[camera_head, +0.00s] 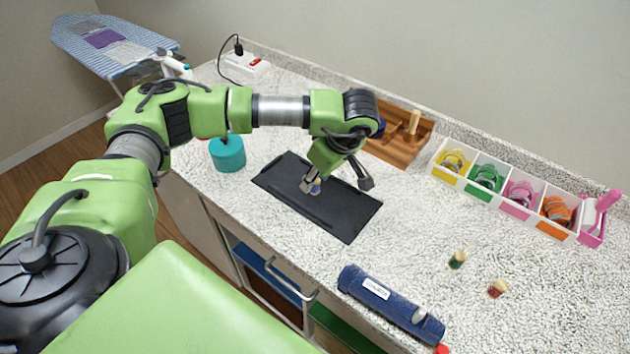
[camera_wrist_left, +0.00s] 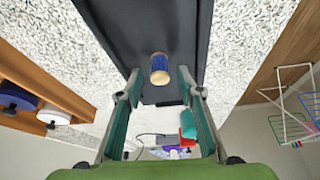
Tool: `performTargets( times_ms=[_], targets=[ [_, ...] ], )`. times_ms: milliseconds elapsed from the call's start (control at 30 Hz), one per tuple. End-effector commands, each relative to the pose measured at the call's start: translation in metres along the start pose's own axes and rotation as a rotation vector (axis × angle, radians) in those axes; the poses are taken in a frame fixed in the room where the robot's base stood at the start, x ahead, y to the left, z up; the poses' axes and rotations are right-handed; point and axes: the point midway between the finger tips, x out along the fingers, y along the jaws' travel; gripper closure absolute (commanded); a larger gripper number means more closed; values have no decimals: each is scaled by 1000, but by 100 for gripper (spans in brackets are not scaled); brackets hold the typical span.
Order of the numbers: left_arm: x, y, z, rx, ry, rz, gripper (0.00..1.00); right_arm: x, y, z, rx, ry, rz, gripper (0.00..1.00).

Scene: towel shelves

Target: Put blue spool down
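The blue spool (camera_head: 316,187), a small roll of blue thread with pale wooden ends, is at the black tray (camera_head: 348,226) on the counter. In the left wrist view the spool (camera_wrist_left: 159,69) shows against the dark tray surface (camera_wrist_left: 140,30), just beyond and between my fingertips. My left gripper (camera_head: 338,186) is over the tray with its fingers spread wide; in the left wrist view both fingers (camera_wrist_left: 160,86) stand apart from the spool. In the head view one finger partly hides the spool. My right gripper is in neither view.
A divided white bin (camera_head: 507,206) with several coloured spools stands along the back wall, beside a wooden holder (camera_head: 408,155). A teal cylinder (camera_head: 227,154) is left of the tray. Green (camera_head: 457,260) and red (camera_head: 497,288) spools and a dark blue device (camera_head: 390,303) lie front right.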

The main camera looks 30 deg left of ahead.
Motion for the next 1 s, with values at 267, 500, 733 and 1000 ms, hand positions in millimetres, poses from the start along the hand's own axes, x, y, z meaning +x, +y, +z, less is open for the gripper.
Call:
performTargets(
  times_ms=[267, 500, 733, 1000],
  targets=[
    [-59, 2, 2, 1, 0, 8, 66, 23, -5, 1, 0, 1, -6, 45],
    [-95, 1, 1, -1, 1, 4, 66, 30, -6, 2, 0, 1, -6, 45],
    [-103, 0, 0, 0, 0, 1, 66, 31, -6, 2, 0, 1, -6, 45],
    [-103, 0, 0, 0, 0, 1, 66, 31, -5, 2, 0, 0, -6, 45]
  ],
)
